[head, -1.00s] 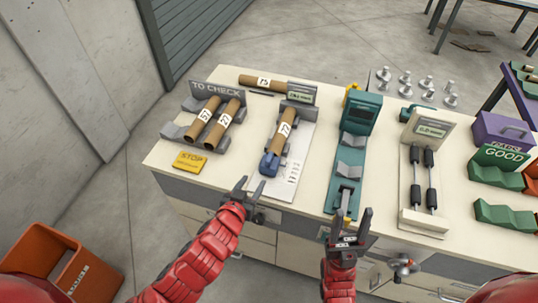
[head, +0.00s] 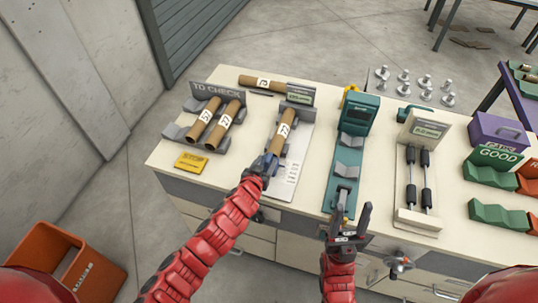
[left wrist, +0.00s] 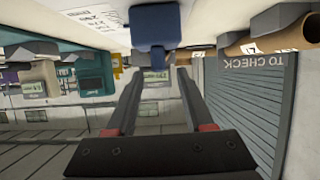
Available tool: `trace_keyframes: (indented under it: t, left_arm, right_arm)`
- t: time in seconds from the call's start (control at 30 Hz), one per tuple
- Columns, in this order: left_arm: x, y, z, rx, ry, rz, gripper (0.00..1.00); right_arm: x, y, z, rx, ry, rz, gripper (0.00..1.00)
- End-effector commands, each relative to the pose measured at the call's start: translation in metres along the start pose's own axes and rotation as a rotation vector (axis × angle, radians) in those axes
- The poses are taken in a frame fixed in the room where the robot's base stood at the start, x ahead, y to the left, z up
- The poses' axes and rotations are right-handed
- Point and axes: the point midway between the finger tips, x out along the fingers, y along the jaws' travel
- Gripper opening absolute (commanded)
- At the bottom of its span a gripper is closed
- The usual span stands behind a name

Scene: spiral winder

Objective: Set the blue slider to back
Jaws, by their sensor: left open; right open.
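The blue slider (head: 257,166) sits at the front end of a light grey scale plate (head: 289,172), just in front of a cardboard tube (head: 281,138) with a white label. In the head view my left gripper (head: 265,164) is at the slider and partly covers it. In the left wrist view the blue slider (left wrist: 155,25) stands between and just beyond the tips of my left gripper (left wrist: 158,85), whose fingers are apart. I cannot tell whether they touch it. My right gripper (head: 347,218) is open and empty at the front of the teal station (head: 341,187).
A yellow STOP block (head: 191,163) and the TO CHECK rack (head: 177,131) with two tubes stand to the left. A display (head: 299,95) stands behind the plate. A white fixture with dark rods (head: 418,218) is on the right. The table's front edge lies below my grippers.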

Motion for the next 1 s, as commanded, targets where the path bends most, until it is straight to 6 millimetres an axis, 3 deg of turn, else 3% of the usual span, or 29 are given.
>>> trace_keyframes:
  t: [0.33, 0.8, 0.87, 1.0]
  left_arm:
    - [0.033, 0.0, -0.001, 0.002, 0.0, -0.001, 0.53]
    - [0.04, 0.001, 0.0, 0.001, 0.0, 0.001, 0.53]
    - [0.04, 0.001, 0.0, 0.001, 0.0, 0.001, 0.45]
    - [0.04, 0.001, 0.0, 0.001, 0.0, 0.001, 0.2]
  right_arm:
    - [0.013, 0.001, -0.002, 0.0, 0.0, 0.0, 0.53]
    - [0.014, 0.001, -0.002, 0.0, 0.0, 0.0, 0.53]
    - [0.015, 0.001, -0.002, 0.0, 0.0, 0.0, 0.53]
    - [0.015, 0.001, -0.003, 0.0, 0.0, 0.0, 0.53]
